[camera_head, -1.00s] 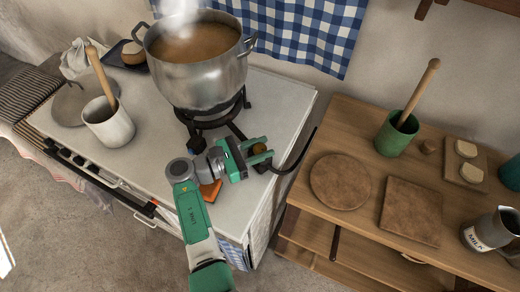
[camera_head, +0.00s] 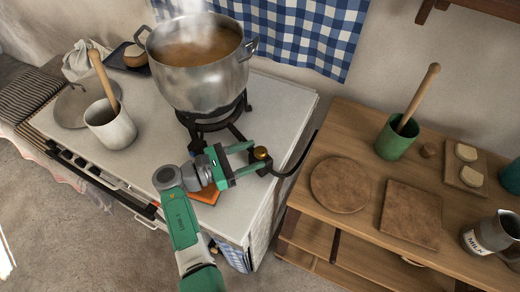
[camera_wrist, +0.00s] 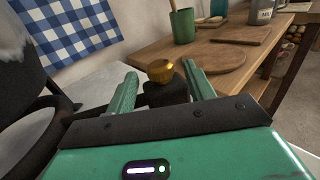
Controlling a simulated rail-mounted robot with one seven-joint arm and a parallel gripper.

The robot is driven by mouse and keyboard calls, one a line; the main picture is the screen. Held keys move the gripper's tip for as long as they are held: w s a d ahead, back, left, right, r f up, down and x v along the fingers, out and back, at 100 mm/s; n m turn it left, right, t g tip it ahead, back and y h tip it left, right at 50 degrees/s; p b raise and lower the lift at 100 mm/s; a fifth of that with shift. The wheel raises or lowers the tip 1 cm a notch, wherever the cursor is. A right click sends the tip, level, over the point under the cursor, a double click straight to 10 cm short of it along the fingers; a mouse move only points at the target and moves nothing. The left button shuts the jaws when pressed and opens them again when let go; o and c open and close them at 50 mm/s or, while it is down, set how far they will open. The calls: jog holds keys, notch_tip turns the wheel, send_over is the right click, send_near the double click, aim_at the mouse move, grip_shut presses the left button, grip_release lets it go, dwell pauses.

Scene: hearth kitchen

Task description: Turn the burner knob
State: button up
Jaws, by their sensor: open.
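The burner knob (camera_head: 261,153) is a small round brass-gold knob on a dark block, on the black pipe at the right end of the white stove top (camera_head: 282,98). My gripper (camera_head: 254,159) is open, with its two green fingers level with the knob, one on its far side and one on its near side. In the wrist view the knob (camera_wrist: 160,71) shows between the spread fingertips of my gripper (camera_wrist: 159,76), with gaps on both sides. I cannot tell whether the knob reaches fully between the pads.
A steaming pot (camera_head: 199,72) stands on the black burner behind my gripper. An orange item (camera_head: 206,194) lies under my wrist. A white mug (camera_head: 111,124) is at left. A wooden table (camera_head: 300,187) with a green cup (camera_head: 394,139) and boards stands at right.

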jog(key=v, duration=0.4)
jog(key=shift+a, duration=0.2)
jog(key=w+r+m+t+y, duration=0.1)
jog(key=w+r+m+y, duration=0.4)
jog(key=m+y, duration=0.15)
notch_tip(320, 180, up, 19)
jog(key=m+t+y, duration=0.6)
jog(key=m+t, duration=0.1)
jog(key=m, duration=0.2)
send_over(255, 155)
jog(key=w+a, duration=0.2)
jog(key=a, duration=0.1)
jog(key=s+d+r+m+t+y, duration=0.2)
jog(key=s+r+m+t, duration=0.25)
jog(key=s+r, duration=0.75)
jog(key=s+d+r+m+t+y, duration=0.25)
jog(key=s+r+t, duration=0.35)
jog(key=s+r, duration=0.55)
notch_tip(255, 155, up, 35)
jog(key=w+p, duration=0.2)
jog(key=p, duration=3.1)
jog(key=shift+w+a+f+p, duration=0.25)
jog(key=shift+w+a+p, duration=0.05)
jog(key=shift+w+p, duration=0.1)
